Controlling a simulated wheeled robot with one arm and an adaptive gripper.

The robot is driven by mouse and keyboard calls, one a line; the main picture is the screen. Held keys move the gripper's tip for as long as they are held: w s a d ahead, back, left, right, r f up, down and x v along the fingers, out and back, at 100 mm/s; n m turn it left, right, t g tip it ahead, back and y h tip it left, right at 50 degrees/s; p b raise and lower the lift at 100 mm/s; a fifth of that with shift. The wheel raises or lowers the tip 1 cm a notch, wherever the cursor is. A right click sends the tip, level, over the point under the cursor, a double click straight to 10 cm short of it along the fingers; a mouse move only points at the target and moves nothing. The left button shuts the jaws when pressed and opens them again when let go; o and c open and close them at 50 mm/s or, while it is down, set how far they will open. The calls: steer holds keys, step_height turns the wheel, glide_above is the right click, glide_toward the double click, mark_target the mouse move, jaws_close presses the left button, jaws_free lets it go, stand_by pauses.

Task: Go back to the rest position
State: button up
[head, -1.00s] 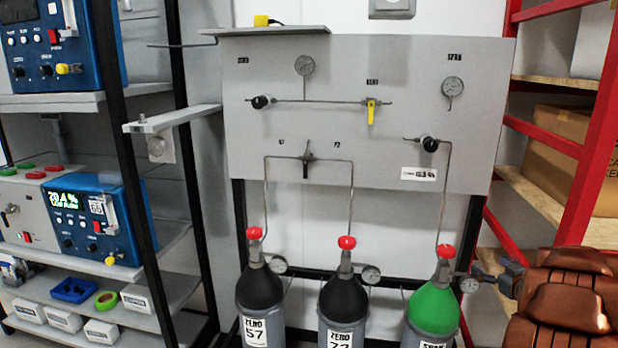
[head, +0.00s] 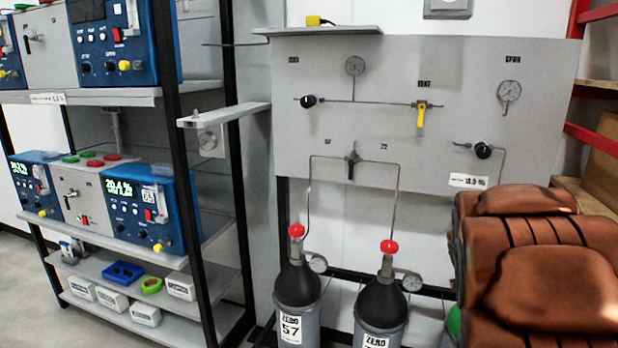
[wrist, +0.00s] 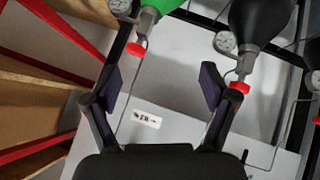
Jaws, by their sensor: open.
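My gripper (wrist: 162,82) is open and empty in the wrist view, its two dark fingers spread wide. Behind it are the grey gas panel (wrist: 185,65) and the gas cylinders, seen upside down. The green cylinder (wrist: 168,5) is above the left finger and a black cylinder (wrist: 262,18) is above the right one. The fingers appear apart from both, with no visible contact. In the head view my brown arm fills the lower right and hides the gripper and most of the green cylinder (head: 453,325).
The gas panel (head: 300,140) stands behind two black-topped cylinders (head: 297,285) (head: 383,300) with red valve knobs. A black-framed shelf (head: 110,97) with blue analysers is at left. A red rack (head: 590,138) is at right. Open floor (head: 25,275) shows at lower left.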

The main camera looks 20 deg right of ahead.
steer(key=s+a+f+n+g+y, duration=0.2)
steer(key=s+a+g+y, duration=0.1)
steer(key=s+a, duration=1)
steer(key=s+a+f+n+g+y, duration=0.2)
steer(key=s+a+g+y, duration=0.2)
steer(key=s+a, duration=0.9)
steer(key=a, duration=0.8)
steer(key=shift+f, duration=0.35)
steer(key=shift+w, duration=0.1)
